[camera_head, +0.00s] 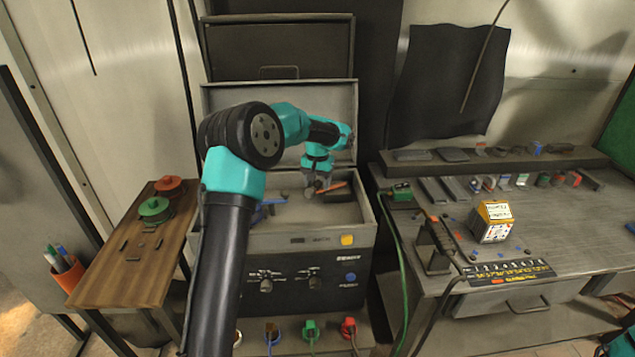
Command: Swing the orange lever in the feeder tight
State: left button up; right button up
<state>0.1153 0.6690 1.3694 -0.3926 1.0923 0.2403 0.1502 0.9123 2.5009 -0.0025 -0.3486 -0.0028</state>
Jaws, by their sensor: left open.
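The feeder (300,243) is a grey box with its lid raised, in the middle of the head view. The orange lever (334,187) is a short slanted bar inside it, toward the back right. My left gripper (314,192) points down into the feeder, just left of the orange lever and close to it. It is open; whether a finger touches the lever I cannot tell. My left forearm hides the feeder's left side. My right gripper is not in view.
A blue lever (262,211) lies in the feeder's left part. A wooden side table (128,262) with red and green spools stands left. A grey workbench (590,228) with a small box (491,222) stands right. A green cable (401,275) hangs between feeder and bench.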

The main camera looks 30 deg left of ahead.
pick_arm(q)
jog(key=shift+c, duration=0.4)
grip_shut()
